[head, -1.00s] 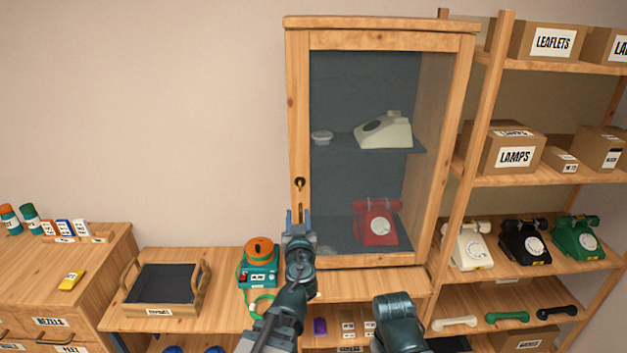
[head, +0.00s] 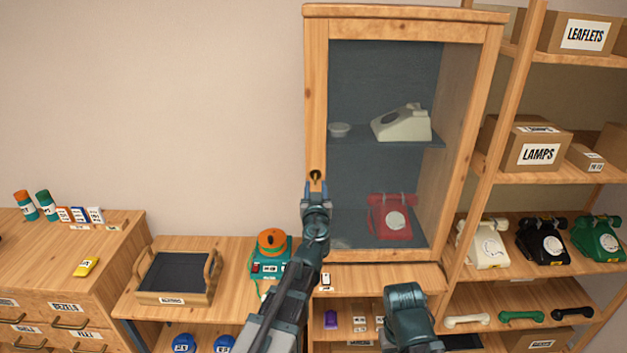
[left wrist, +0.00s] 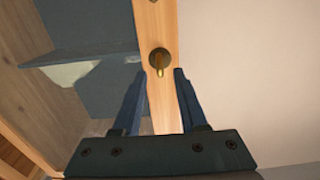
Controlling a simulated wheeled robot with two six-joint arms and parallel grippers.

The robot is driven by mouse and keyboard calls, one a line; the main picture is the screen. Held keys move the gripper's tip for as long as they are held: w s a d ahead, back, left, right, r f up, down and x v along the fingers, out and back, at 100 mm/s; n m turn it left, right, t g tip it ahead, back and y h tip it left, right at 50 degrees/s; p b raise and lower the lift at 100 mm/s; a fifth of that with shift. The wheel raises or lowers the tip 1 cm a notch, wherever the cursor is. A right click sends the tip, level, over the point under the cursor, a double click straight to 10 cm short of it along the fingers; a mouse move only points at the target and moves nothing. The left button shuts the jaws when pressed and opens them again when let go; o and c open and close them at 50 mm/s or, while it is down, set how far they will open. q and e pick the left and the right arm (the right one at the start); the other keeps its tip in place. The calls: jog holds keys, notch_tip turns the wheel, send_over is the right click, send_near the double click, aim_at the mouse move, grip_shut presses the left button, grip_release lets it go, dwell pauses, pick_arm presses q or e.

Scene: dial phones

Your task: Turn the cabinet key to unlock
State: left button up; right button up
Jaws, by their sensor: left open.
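The brass cabinet key (head: 315,176) sits in a dark round lock on the left door stile of the glass-fronted wooden cabinet (head: 316,80). In the left wrist view the key (left wrist: 160,66) shows just beyond my fingertips, its bow standing along the stile. My left gripper (head: 316,188) is just below the key, pointing at it. In the left wrist view my left gripper (left wrist: 161,72) is open, with its fingers on either side of the stile's line and nothing between them. The cabinet door is shut. My right gripper's fingers do not show; part of my right arm is at the bottom.
Behind the glass are a cream phone (head: 402,124) and a red phone (head: 391,217). A shelf unit with several phones and boxes stands at the right. A tray (head: 176,298) and a teal device with an orange top (head: 271,243) are on the bench at the left.

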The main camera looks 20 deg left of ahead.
aim_at(316, 181)
pick_arm(q)
jog(key=x, duration=0.3)
jog(key=shift+w+a, duration=0.1)
jog(key=shift+w, duration=0.15)
jog(key=shift+s, duration=0.1)
grip_shut()
